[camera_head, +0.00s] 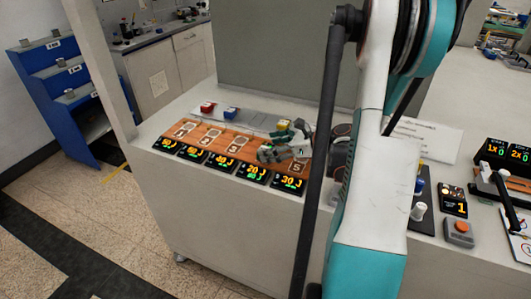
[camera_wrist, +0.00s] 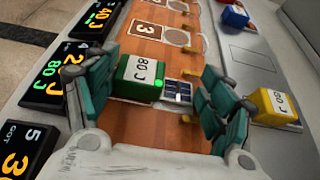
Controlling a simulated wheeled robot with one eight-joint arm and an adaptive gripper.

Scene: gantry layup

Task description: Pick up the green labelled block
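The green block (camera_wrist: 135,80), labelled 80 J, sits on the orange-brown board (camera_wrist: 135,44) in the wrist view. My gripper (camera_wrist: 162,76) is open, with its teal fingers on either side of the block. The left finger is close to the block; a clear gap shows between the block and the right finger. Whether the left finger touches it, I cannot tell. In the head view my gripper (camera_head: 284,151) is low over the right part of the board; I cannot make out the green block there.
A yellow block (camera_wrist: 276,106) labelled 50 J lies right of my gripper on a grey strip. A red block (camera_head: 207,107) and a blue block (camera_head: 230,113) stand farther left on that strip. Lit displays (camera_head: 221,162) line the board's front edge. A control box (camera_head: 459,232) stands right.

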